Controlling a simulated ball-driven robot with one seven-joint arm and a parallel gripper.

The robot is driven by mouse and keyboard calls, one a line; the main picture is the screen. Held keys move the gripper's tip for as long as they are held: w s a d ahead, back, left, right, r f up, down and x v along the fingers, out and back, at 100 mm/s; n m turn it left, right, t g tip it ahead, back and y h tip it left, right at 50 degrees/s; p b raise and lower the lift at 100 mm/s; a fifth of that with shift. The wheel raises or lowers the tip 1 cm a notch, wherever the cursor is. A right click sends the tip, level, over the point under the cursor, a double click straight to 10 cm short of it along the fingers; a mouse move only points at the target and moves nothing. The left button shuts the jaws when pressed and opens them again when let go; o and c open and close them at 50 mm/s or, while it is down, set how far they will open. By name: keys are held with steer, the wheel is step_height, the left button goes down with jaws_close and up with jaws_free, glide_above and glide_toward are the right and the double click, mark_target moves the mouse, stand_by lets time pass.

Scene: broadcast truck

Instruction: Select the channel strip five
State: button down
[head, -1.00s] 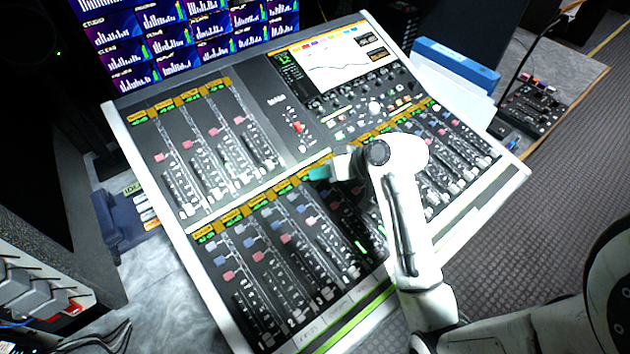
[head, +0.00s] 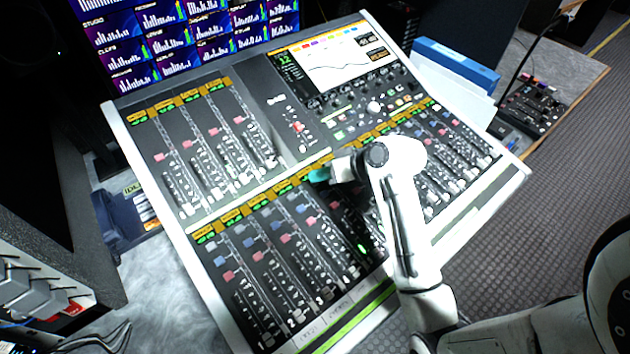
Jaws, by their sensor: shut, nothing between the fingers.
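The mixing console (head: 160,185) fills the middle of the head view, with a lower row of channel strips under orange and green labels. My gripper (head: 318,175) shows only as a small teal tip. It is low over the lower row's label band, near the middle of the console. My white arm hides the strips just right of it. Visible strips (head: 262,270) left of the gripper carry blue and red buttons and faders.
A lit console screen (head: 335,58) shows a curve at the top. Meter monitors (head: 185,40) stand behind. A blue binder (head: 455,62) and papers lie at the right, beyond them a small control box (head: 532,110). A dark blue item (head: 125,222) lies left of the console.

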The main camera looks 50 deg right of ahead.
mark_target(322, 189)
steer(key=shift+f, duration=0.4)
stand_by(0.6)
steer(key=shift+r, duration=0.15)
steer(key=shift+r+p, duration=0.7)
steer(key=shift+p, duration=0.15)
steer(key=r+p, duration=0.5)
steer(key=shift+s+a, duration=0.15)
steer(key=shift+s, duration=0.25)
stand_by(0.8)
